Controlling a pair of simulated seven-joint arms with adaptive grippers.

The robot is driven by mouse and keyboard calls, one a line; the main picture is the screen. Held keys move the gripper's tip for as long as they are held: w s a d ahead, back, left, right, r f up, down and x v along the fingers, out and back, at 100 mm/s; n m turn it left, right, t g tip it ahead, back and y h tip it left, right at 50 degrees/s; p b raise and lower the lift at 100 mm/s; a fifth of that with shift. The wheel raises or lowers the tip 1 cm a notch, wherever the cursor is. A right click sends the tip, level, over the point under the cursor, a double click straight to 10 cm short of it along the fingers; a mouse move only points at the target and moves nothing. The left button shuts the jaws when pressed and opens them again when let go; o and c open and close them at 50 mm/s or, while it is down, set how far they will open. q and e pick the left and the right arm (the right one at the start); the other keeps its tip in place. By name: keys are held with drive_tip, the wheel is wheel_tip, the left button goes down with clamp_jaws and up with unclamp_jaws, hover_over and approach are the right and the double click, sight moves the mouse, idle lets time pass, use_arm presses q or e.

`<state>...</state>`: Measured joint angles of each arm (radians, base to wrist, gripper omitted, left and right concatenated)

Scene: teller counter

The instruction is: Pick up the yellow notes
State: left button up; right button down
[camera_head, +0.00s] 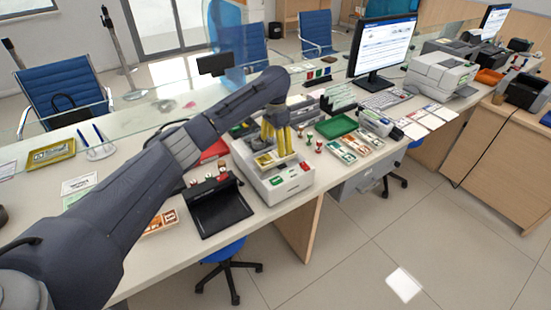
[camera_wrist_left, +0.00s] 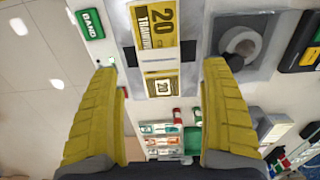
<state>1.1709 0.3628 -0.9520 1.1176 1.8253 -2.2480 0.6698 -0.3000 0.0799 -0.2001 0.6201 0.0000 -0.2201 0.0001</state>
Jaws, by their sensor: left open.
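The yellow notes, printed with a 20, lie on the grey counting machine (camera_head: 283,185) on the counter. In the left wrist view the notes (camera_wrist_left: 157,25) are at top centre, with a band across them and a printed 20 below it. In the head view the notes (camera_head: 268,160) show partly behind and below my fingers. My left gripper (camera_head: 278,149) is above the machine, pointing down. In the left wrist view the gripper (camera_wrist_left: 162,66) is open, with its yellow fingers either side of the notes and nothing held. My right gripper is not in view.
A black tray (camera_head: 220,205) stands left of the machine. A green tray (camera_head: 338,126), stamps and a banknote tray (camera_head: 355,147) are to its right. A monitor (camera_head: 382,47) and a printer (camera_head: 440,75) stand farther right. A glass screen runs behind the counter.

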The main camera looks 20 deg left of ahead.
sight(275, 156)
use_arm(q)
drive_tip(key=shift+f, duration=2.9)
drive_tip(key=shift+c, duration=0.2)
drive_tip(key=shift+s, duration=0.1)
drive_tip(key=c, duration=1.4)
drive_tip(key=shift+r, duration=0.15)
